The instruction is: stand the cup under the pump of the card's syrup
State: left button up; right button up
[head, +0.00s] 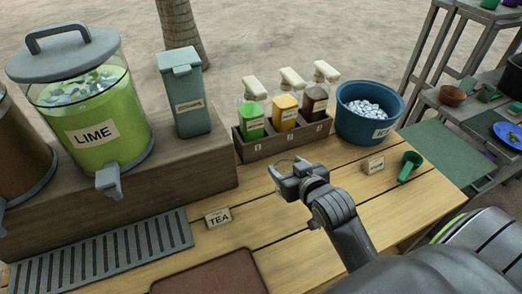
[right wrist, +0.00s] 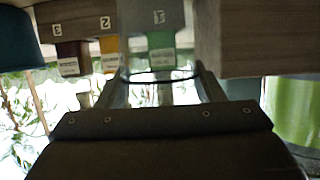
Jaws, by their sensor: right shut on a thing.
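My right gripper (head: 285,174) is shut on a clear cup (head: 287,163) in front of the syrup rack, on the rack's near side. The cup is see-through and hard to make out; its rim (right wrist: 160,80) shows between the fingers in the right wrist view. The cup is apart from the rack; whether its base touches the table is hidden. Three pump bottles stand in the rack: green (head: 251,118) at 1, yellow (head: 285,108) at 2, dark brown (head: 315,103) at 3. A card (head: 217,217) reads TEA. Another small card (head: 373,165) is unreadable. My left gripper is out of view.
A blue ice tub (head: 395,121) stands right of the rack (head: 243,154). A green scoop (head: 409,166) lies near it. A lime dispenser (head: 130,135) and a grey-green canister (head: 190,112) stand on a wooden block at left. A slatted drip tray (head: 105,250) lies in front.

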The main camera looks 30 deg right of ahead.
jog(key=w+p, duration=0.1)
jog(key=w, duration=1.4)
jog(key=f, duration=0.4)
jog(key=d+f, duration=0.1)
jog(key=f, duration=0.1)
jog(key=shift+f+p, duration=0.25)
jog(key=shift+p, duration=0.05)
jog(key=shift+w+f, duration=0.15)
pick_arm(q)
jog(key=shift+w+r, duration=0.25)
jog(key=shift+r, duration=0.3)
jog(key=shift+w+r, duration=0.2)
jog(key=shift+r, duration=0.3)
pick_arm(e)
jog(key=shift+f, duration=0.15)
jog(key=shift+f, duration=0.15)
jog(key=o, duration=1.2)
